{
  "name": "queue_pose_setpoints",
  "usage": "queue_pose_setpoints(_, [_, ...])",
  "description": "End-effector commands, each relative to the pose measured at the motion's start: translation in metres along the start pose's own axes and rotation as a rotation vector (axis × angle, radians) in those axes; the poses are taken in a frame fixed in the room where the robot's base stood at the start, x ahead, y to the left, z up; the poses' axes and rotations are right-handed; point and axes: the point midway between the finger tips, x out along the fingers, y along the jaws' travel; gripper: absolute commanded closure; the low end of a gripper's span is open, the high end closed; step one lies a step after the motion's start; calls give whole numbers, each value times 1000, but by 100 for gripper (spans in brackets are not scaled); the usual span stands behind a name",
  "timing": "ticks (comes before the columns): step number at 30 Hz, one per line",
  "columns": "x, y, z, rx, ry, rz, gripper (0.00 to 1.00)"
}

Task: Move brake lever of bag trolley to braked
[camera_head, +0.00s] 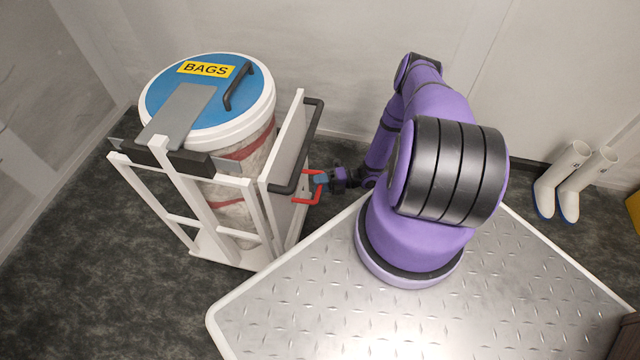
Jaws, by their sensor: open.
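The bag trolley (251,206) is a white frame at the left, with a white side panel (286,150) facing my arm. A dark handle (313,128) runs along this panel. My gripper (302,186) is small in the view, beside the lower right part of the panel. The red bent pieces at its end look like its fingers, spread apart and pointing at the panel. I see nothing held between them. I cannot clearly make out the brake lever, or whether a finger touches the panel or the handle.
A white bin with a blue lid (160,92) labelled BAGS stands in the trolley. My metal deck fills the lower right. White boots (572,180) stand by the back wall at the right. Dark floor (85,265) lies open left of the trolley.

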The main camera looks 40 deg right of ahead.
Motion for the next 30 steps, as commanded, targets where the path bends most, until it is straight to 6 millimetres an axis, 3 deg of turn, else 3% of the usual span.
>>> queue_pose_setpoints(5, [0, 0, 0, 0, 0, 0, 58])
queue_pose_setpoints(9, [0, 0, 0, 0, 0, 0, 90])
queue_pose_setpoints(11, [0, 0, 0, 0, 0, 0, 100])
queue_pose_setpoints(20, [0, -2, 0, 1, 0, 0, 100])
queue_pose_setpoints(30, [-1, -18, -1, 2, 0, -2, 100])
